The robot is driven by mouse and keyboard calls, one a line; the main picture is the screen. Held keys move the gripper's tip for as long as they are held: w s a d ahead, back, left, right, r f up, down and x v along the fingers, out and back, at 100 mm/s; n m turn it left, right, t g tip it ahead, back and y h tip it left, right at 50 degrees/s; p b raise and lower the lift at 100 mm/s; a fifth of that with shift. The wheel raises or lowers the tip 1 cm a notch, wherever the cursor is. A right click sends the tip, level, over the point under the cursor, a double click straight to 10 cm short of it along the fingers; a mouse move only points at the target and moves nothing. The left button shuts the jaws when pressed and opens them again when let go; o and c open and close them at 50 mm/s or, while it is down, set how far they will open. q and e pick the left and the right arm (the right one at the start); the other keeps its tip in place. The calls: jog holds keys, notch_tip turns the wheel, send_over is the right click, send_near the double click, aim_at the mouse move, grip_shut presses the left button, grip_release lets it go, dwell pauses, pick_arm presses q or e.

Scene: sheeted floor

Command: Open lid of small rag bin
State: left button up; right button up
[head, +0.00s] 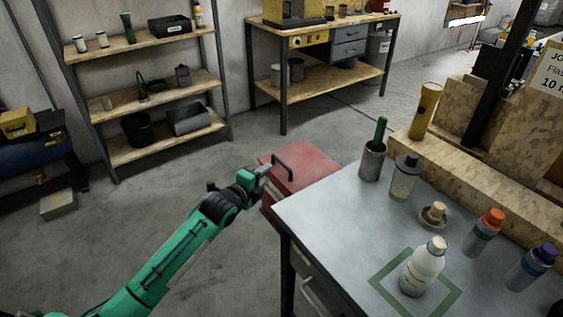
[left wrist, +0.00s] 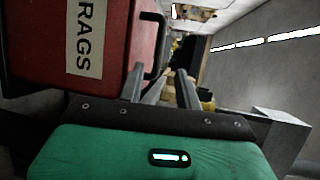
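The small rag bin is a red box beside the left edge of the grey worktable. Its flat red lid (head: 308,168) looks closed in the head view. A black bar handle (head: 284,164) stands up on the lid; it also shows in the left wrist view (left wrist: 161,45). The bin's red side with a white "RAGS" label (left wrist: 86,38) fills the upper left of the left wrist view. My left gripper (head: 265,171) is at the handle's near left end. Its grey fingers (left wrist: 168,82) look parted, close to the handle; I cannot tell whether they touch it. My right gripper is not in view.
The grey worktable (head: 330,215) right of the bin holds a white bottle (head: 423,268), a metal cup (head: 372,160), a jar (head: 404,180) and capped bottles. A shelf rack (head: 150,87) and a workbench (head: 325,78) stand behind.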

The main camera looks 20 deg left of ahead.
aim_at(282, 162)
pick_arm(q)
jog(key=x, duration=1)
jog(key=shift+f, duration=0.1)
grip_shut()
